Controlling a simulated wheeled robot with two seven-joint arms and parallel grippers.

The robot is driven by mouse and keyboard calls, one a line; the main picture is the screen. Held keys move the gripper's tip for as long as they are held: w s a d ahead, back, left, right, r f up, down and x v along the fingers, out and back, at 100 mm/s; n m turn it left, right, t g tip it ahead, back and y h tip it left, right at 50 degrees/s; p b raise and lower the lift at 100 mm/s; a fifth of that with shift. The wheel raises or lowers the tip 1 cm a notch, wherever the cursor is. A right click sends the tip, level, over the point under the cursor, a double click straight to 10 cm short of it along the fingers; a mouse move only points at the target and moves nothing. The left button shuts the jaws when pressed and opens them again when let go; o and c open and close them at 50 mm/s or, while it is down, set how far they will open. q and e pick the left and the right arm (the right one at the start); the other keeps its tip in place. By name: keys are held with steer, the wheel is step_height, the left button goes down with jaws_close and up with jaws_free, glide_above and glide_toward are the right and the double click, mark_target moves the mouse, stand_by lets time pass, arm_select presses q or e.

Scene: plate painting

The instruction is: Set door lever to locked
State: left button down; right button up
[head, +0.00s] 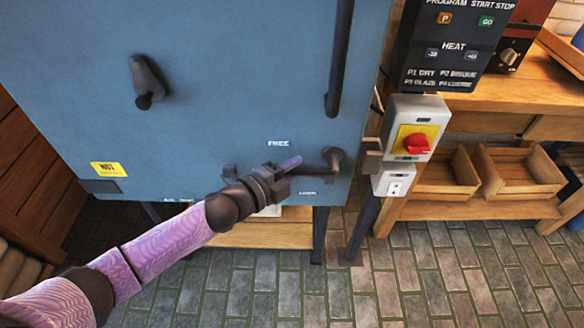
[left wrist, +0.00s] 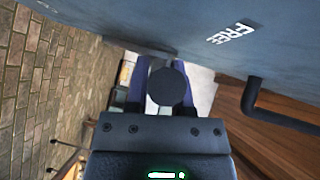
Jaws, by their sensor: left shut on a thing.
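The blue kiln door (head: 240,80) fills the upper left of the head view. The dark door lever (head: 332,160) sits low on it, with its arm reaching left, about level, between a white FREE label (head: 278,143) above and a small, hard-to-read label (head: 307,193) below. My left gripper (head: 288,166) comes in from the lower left and is shut on the lever's arm. In the left wrist view, the lever's round dark end (left wrist: 168,87) shows between the two purple fingers, and the FREE label (left wrist: 232,33) is above right. My right gripper is not in view.
A long vertical handle (head: 340,50) and a dark knob (head: 147,82) stick out from the door. A box with a red switch (head: 417,143) and a control panel (head: 448,45) are at the right, by a wooden bench (head: 480,100). The brick floor (head: 450,280) in front is clear.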

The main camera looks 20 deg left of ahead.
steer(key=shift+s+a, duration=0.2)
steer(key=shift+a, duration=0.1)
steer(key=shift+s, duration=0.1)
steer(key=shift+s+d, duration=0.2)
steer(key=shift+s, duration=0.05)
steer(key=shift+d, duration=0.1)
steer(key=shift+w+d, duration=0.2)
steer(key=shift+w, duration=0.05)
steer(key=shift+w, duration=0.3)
